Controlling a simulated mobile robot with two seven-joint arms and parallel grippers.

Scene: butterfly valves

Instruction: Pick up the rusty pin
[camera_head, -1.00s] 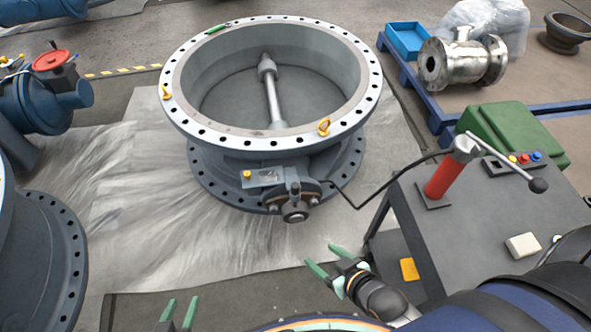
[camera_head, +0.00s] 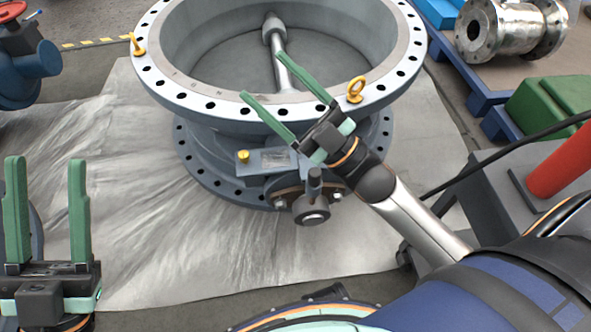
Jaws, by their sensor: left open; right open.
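My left gripper (camera_head: 46,160) is open and empty at the lower left, fingers pointing up, apart from the valve.
Yellow eyebolts (camera_head: 355,90) stick up from the flange. A plastic sheet (camera_head: 140,235) covers the floor around the valve. A cart with a red post (camera_head: 562,160) stands at the right. A steel fitting (camera_head: 500,30) and a green box (camera_head: 548,100) are behind it.

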